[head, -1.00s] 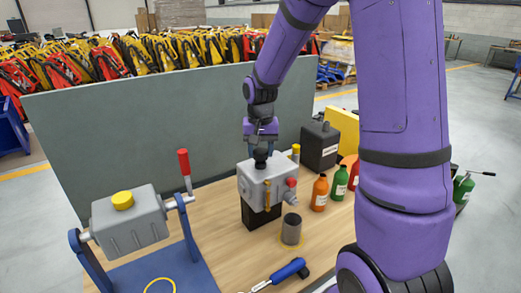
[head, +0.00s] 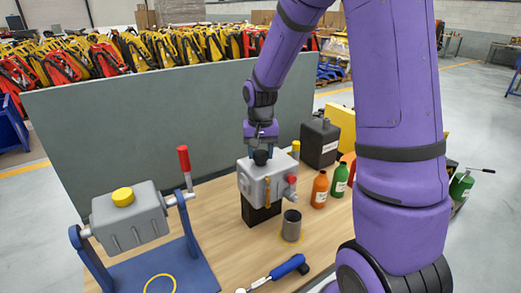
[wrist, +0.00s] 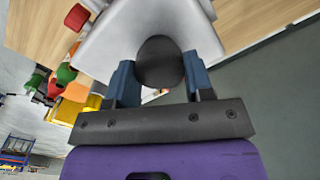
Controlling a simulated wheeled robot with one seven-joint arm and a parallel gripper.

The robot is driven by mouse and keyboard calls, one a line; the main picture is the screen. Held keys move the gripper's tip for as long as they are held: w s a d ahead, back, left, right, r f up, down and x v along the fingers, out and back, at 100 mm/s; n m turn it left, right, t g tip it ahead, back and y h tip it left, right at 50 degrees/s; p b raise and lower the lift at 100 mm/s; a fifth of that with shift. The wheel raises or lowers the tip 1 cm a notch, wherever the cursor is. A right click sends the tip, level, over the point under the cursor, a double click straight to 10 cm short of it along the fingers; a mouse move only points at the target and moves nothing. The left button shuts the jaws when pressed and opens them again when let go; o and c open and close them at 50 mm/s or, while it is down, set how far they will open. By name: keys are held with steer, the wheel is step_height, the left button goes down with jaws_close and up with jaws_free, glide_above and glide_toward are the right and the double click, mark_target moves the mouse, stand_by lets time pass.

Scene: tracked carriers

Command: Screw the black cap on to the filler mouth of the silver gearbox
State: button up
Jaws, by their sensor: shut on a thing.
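The silver gearbox (head: 257,184) stands on a black block (head: 259,214) on the wooden bench, and its pale top shows in the wrist view (wrist: 139,32). My gripper (head: 262,155) is directly above the gearbox top, pointing down. Its blue fingers (wrist: 159,80) are shut on the black cap (wrist: 159,62), one on each side. The cap (head: 261,158) is at the top of the gearbox. The filler mouth is hidden under the cap, so I cannot tell how far the cap is seated.
Orange (head: 320,190) and green (head: 340,181) bottles and a black canister (head: 320,143) stand right. A grey housing with a yellow cap (head: 123,197) sits in a blue stand at left. A grey panel (head: 130,130) rises behind.

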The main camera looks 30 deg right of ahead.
mark_target(260, 153)
steer(key=shift+f, duration=0.55)
steer(key=o, duration=1)
steer(key=shift+c, duration=0.2)
step_height(260, 153, up, 10)
steer(key=shift+r, duration=0.45)
steer(key=s+a+r+n+t, duration=0.1)
steer(key=s+a+r+n, duration=0.1)
steer(key=s, duration=0.6)
steer(key=s+a+r+n+t, duration=0.2)
steer(key=s+r, duration=0.3)
steer(key=s, duration=0.3)
steer(key=s+a+r+n+t, duration=0.2)
steer(key=s+a+r, duration=0.1)
steer(key=s, duration=0.6)
steer(key=shift+r, duration=0.55)
